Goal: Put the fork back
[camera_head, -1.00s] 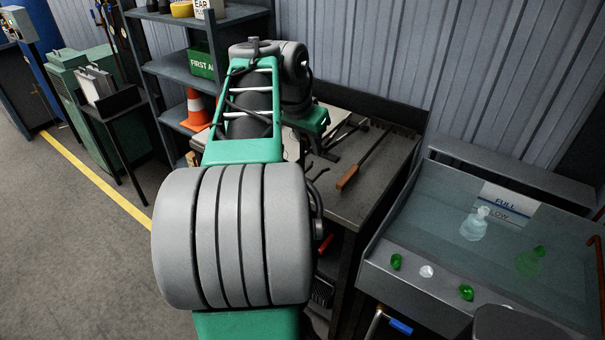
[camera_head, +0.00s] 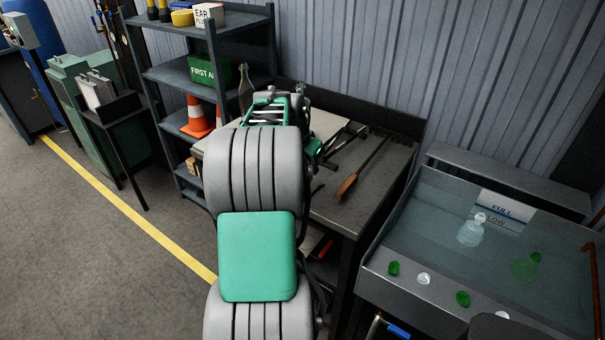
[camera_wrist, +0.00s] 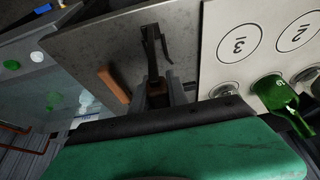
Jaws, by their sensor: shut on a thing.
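My gripper (camera_wrist: 160,98) is shut on a dark tool that I take to be the fork (camera_wrist: 153,48). In the wrist view the fork points away from the jaws over the grey bench, and its far end splits. The part inside the jaws is mostly hidden. In the head view my arm hides the gripper, and dark bars show just right of the arm's end. I cannot tell whether the fork touches the bench (camera_head: 375,195). A tool with a wooden handle (camera_head: 347,186) lies apart on the bench; its handle also shows in the wrist view (camera_wrist: 113,84).
A pale board (camera_wrist: 263,25) with numbered circles lies beside the gripper, with a green bottle (camera_wrist: 272,92) at its edge. A clear bottle (camera_head: 246,95) stands behind my arm. A water tank (camera_head: 425,235) is at right, shelves (camera_head: 185,75) at left.

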